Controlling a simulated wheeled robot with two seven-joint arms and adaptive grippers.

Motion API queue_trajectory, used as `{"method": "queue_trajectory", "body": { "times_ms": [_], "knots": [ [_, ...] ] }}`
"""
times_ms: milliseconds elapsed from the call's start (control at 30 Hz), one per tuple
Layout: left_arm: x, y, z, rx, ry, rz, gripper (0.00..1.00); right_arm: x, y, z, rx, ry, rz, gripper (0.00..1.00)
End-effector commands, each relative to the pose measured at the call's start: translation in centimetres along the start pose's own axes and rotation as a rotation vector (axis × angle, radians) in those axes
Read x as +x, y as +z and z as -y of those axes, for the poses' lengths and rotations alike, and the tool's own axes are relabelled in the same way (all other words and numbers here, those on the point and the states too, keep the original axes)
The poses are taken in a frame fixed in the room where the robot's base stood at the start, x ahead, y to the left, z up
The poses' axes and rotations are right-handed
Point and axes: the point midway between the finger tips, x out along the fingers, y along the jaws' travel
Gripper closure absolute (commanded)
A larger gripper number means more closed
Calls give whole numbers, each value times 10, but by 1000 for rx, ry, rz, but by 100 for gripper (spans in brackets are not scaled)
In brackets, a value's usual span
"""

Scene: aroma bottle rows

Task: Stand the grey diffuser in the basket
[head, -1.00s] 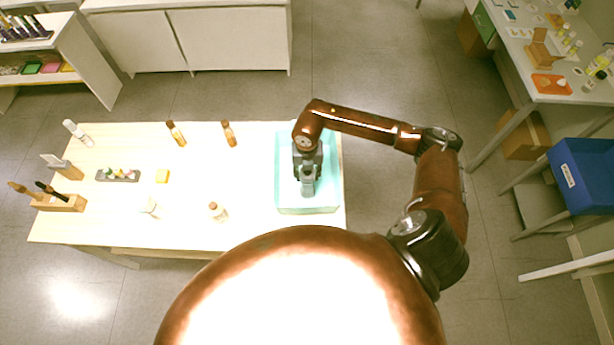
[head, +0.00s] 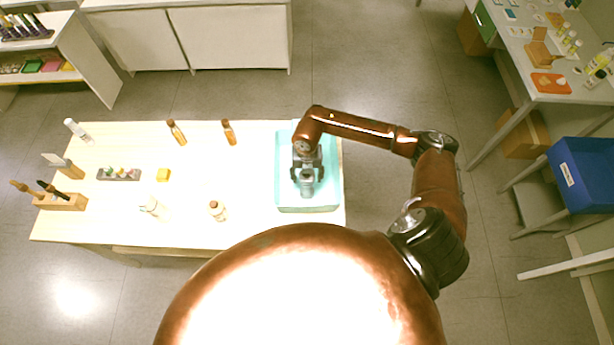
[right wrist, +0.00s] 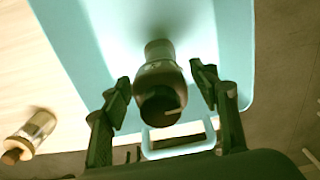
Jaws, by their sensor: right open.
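The light blue basket (head: 284,196) stands at the right end of the table. My right gripper (head: 308,186) reaches down into it from above. In the right wrist view, the grey diffuser (right wrist: 160,73), a dark rounded bottle, is between the two spread fingers of the gripper (right wrist: 160,92). A gap shows on each side of it. It is within the basket's outline and looks about upright, with a shadow beside its far end on the basket floor (right wrist: 110,35). In the head view the gripper largely hides the diffuser. My left gripper is not in view.
A bottle (head: 217,210) stands left of the basket, with a white bottle (head: 150,207) further left. Two brown bottles (head: 176,132) (head: 229,132) stand at the back. The table's middle is clear.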

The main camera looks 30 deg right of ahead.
Motion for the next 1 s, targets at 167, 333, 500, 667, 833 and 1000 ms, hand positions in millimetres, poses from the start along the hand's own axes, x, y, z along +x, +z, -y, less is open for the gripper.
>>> {"method": "queue_trajectory", "body": {
  "times_ms": [167, 333, 500, 667, 833, 1000],
  "knots": [
    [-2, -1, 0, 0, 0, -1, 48, -7, 1, 0, 0, 1, 2, 45],
    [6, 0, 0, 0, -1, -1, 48, -33, 1, 0, -2, 1, 4, 45],
    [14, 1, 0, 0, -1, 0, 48, -70, 1, 0, -2, 1, 4, 45],
    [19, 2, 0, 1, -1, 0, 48, -100, 1, 0, -1, 1, 3, 45],
    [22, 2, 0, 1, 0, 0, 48, -118, 1, 0, 0, 0, 2, 45],
    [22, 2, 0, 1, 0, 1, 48, -123, 0, 0, 0, 0, 0, 45]
  ]
}}
